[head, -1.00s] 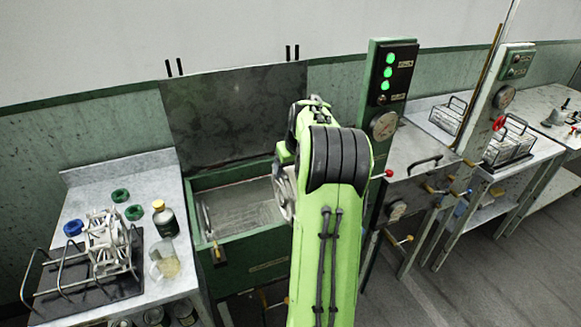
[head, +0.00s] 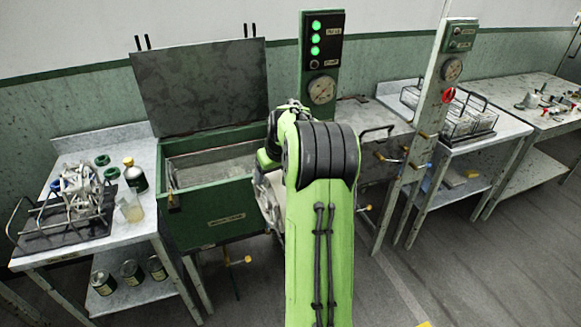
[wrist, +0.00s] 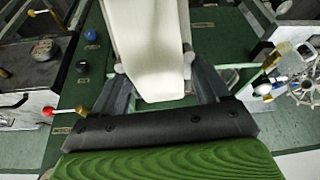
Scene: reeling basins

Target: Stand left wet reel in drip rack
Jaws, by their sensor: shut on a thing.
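My gripper (wrist: 158,80) is shut on a pale, off-white part of a reel (wrist: 150,50) in the wrist view. In the head view my arm hides the gripper, and only the pale edge of the held reel (head: 266,200) shows left of the arm, in front of the green basin (head: 215,218). A dark drip rack (head: 62,240) with bent wire hoops stands on the left table. A white spoked reel (head: 80,195) stands in it; that reel also shows at the right edge of the wrist view (wrist: 306,86).
The basin's lid (head: 205,85) is raised. A dark bottle (head: 135,178), a beaker (head: 131,208) and green rings (head: 106,166) sit beside the rack. Wire baskets (head: 460,120) stand on the right table. A gauge post (head: 322,90) rises behind my arm. Floor is clear at right.

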